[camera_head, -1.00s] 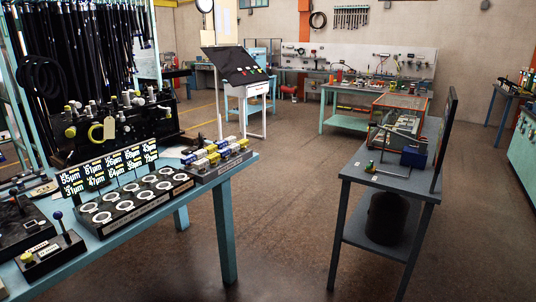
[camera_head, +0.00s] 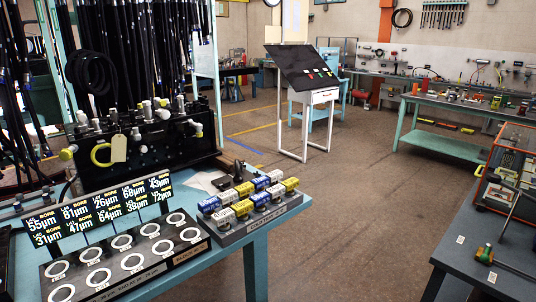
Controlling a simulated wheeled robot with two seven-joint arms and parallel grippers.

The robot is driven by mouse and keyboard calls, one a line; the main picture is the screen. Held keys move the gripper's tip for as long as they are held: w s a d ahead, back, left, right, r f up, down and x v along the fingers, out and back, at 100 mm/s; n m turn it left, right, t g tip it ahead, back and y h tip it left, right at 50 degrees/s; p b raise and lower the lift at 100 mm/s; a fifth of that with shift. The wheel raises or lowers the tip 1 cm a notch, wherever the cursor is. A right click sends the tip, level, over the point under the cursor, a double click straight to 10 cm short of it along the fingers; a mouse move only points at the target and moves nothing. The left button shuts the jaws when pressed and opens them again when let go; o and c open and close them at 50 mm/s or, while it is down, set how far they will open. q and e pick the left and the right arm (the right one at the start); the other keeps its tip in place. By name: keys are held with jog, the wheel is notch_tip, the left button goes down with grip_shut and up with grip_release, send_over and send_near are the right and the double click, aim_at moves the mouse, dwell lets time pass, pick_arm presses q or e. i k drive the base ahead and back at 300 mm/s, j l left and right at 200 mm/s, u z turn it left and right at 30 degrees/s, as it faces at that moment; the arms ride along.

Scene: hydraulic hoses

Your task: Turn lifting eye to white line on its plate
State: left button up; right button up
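A black block (camera_head: 150,146) with several fittings and knobs on top stands at the back of the left bench. A yellow ring (camera_head: 99,154) sits on its front side, beside a beige tag (camera_head: 118,148). The ring may be the lifting eye, but I cannot tell for sure. I cannot make out a plate or a white line by it at this distance. Neither of my grippers is in view.
The blue-green bench (camera_head: 262,222) holds a black ring tray (camera_head: 128,262), number signs (camera_head: 90,215) and small blue, white and yellow boxes (camera_head: 250,199). Black hoses (camera_head: 110,50) hang behind. A dark table (camera_head: 480,240) stands at the right; floor between is free.

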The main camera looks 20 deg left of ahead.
aim_at(237, 179)
jog(key=i+l+u, duration=0.1)
jog(key=i+u, duration=0.3)
jog(key=i, duration=0.15)
jog(key=i+l+u, duration=0.3)
jog(key=i+u, duration=0.15)
jog(key=i+l+u, duration=0.4)
jog(key=i+l, duration=0.1)
jog(key=i, duration=0.1)
